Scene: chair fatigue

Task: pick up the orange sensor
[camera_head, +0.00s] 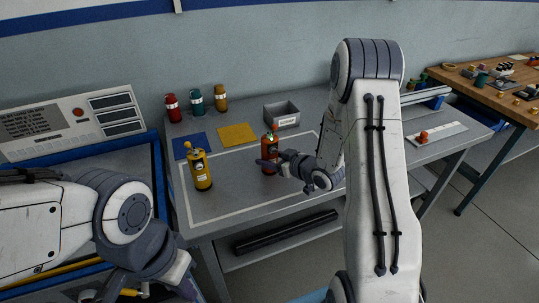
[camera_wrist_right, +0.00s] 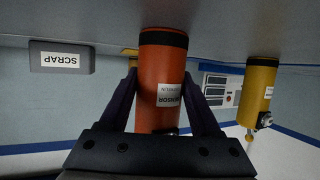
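The orange sensor (camera_head: 270,152) stands upright on the grey workbench (camera_head: 240,205), inside a white outlined area. My right gripper (camera_head: 268,164) is at its side, one dark finger crossing in front of it. In the right wrist view, which is upside down, the orange sensor (camera_wrist_right: 160,85) with its SENSOR label sits between the two fingers (camera_wrist_right: 161,95). The fingertips meet its sides, and its base appears to be at the table surface. My left gripper (camera_head: 150,280) is low at the left, partly cut off by the frame edge; its opening is unclear.
A yellow sensor (camera_head: 201,170) stands to the left, near a blue mat (camera_head: 190,146) and a yellow mat (camera_head: 237,134). A grey SCRAP bin (camera_head: 282,115) is behind the orange sensor. Red (camera_head: 172,108), teal (camera_head: 195,102) and ochre (camera_head: 220,98) cylinders stand at the back.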

